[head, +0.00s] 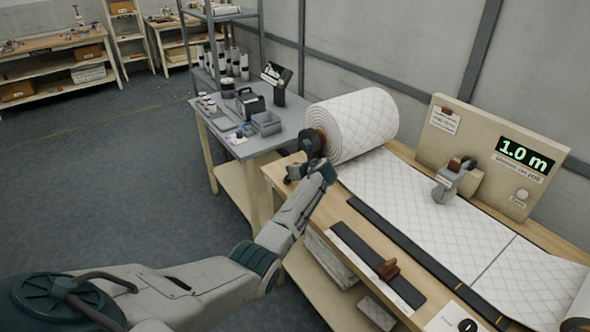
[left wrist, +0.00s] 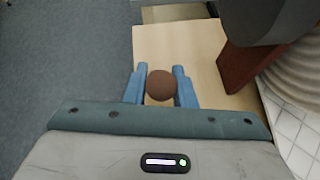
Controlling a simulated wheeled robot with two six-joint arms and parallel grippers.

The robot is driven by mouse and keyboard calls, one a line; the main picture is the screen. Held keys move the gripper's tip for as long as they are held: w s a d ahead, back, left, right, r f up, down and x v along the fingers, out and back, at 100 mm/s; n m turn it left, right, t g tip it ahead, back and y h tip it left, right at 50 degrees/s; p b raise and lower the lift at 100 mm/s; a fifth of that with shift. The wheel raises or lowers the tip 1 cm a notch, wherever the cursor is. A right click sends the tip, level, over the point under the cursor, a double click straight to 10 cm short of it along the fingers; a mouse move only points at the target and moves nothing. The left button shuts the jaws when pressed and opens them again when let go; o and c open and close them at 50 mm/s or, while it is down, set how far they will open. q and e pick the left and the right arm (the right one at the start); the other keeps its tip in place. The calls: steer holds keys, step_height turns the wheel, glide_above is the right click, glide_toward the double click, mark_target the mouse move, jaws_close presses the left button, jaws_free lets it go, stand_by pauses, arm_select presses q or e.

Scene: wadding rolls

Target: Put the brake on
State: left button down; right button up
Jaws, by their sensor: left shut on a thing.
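The quilted wadding roll (head: 352,122) sits at the left end of the long bench, with its sheet (head: 425,205) drawn out to the right. A dark brake bracket (head: 311,142) stands at the roll's near end. My left gripper (head: 298,172) is beside it, over the bench corner. In the left wrist view its blue fingers (left wrist: 160,88) are shut on a round brown knob (left wrist: 161,85). A red-brown block (left wrist: 238,68) and a dark grey part (left wrist: 268,20) are close to the right. The knob's stem is hidden. My right gripper is not seen.
A panel (head: 490,160) reading 1.0 m stands behind the sheet. A dark rail with a red-brown handle (head: 388,269) lies along the bench front. A grey side table (head: 232,139) with boxes and tools is at the left. The floor at left is clear.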

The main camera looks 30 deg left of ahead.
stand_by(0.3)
arm_select(q)
steer(key=c, duration=1.2)
jaws_free()
steer(key=shift+d, duration=0.1)
steer(key=shift+d, duration=0.1)
steer(key=b+v, duration=0.1)
steer(key=v, duration=0.9)
steer(key=shift+s+d+b, duration=0.2)
steer(key=shift+d+b, duration=0.05)
steer(key=shift+b, duration=0.05)
